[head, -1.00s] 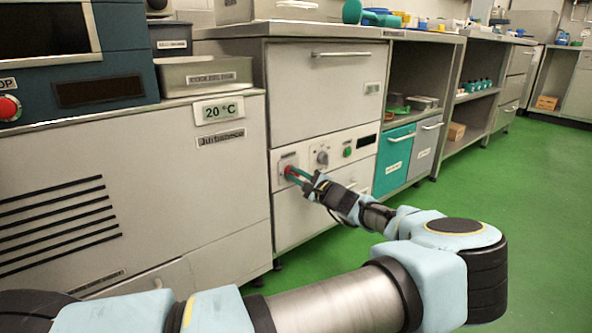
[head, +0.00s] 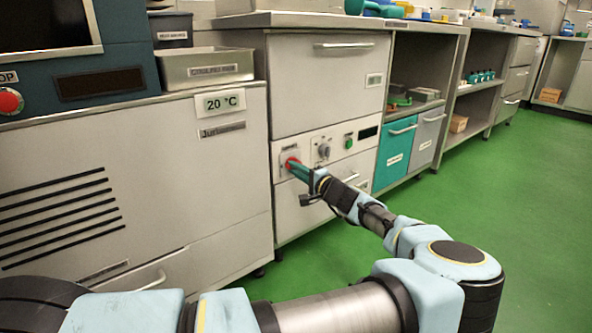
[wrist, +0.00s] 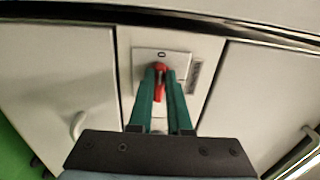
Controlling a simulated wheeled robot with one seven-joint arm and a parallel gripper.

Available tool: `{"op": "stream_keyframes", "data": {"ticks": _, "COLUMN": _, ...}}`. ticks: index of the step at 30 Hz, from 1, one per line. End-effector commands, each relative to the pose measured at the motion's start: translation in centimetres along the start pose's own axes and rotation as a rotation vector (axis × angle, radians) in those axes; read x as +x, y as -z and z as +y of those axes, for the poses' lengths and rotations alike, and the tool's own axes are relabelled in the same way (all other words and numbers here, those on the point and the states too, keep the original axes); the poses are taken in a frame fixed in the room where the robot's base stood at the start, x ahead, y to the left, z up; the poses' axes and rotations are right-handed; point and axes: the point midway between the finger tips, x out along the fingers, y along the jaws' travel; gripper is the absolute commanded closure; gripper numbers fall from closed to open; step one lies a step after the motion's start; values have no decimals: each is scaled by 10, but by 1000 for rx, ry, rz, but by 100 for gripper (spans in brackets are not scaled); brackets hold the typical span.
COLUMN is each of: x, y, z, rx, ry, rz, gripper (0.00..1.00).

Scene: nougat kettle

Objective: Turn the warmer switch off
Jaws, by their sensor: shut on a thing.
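The warmer switch is a red handle (wrist: 159,82) on a pale square plate (wrist: 176,56) with a "0" mark above it. In the wrist view the handle lies roughly upright, in line with that mark. In the head view the switch plate (head: 283,158) is at the left end of the control panel, and the red part is mostly hidden by my fingers. My gripper (head: 294,165) reaches it from the front right. Its teal fingers stand on either side of the handle in the wrist view (wrist: 160,84), shut on it.
On the same panel sit a grey knob (head: 324,151), a green button (head: 348,143) and a dark display (head: 368,132). A drawer handle (head: 350,178) is just below, close to my wrist. The green floor (head: 500,190) at right is clear.

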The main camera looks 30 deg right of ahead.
Motion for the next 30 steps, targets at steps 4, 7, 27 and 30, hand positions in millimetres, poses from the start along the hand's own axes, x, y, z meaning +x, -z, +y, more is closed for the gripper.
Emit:
{"op": "stream_keyframes", "data": {"ticks": 4, "x": -1, "y": -1, "z": 2, "rx": -10, "ry": -1, "rz": -1, "gripper": 100}}
{"op": "stream_keyframes", "data": {"ticks": 7, "x": -1, "y": -1, "z": 2, "rx": -11, "ry": -1, "rz": -1, "gripper": 100}}
{"op": "stream_keyframes", "data": {"ticks": 27, "x": 0, "y": 0, "z": 1, "rx": -10, "ry": -1, "rz": 0, "gripper": 54}}
{"op": "stream_keyframes", "data": {"ticks": 30, "x": -2, "y": 0, "z": 0, "rx": -9, "ry": -1, "rz": 1, "gripper": 54}}
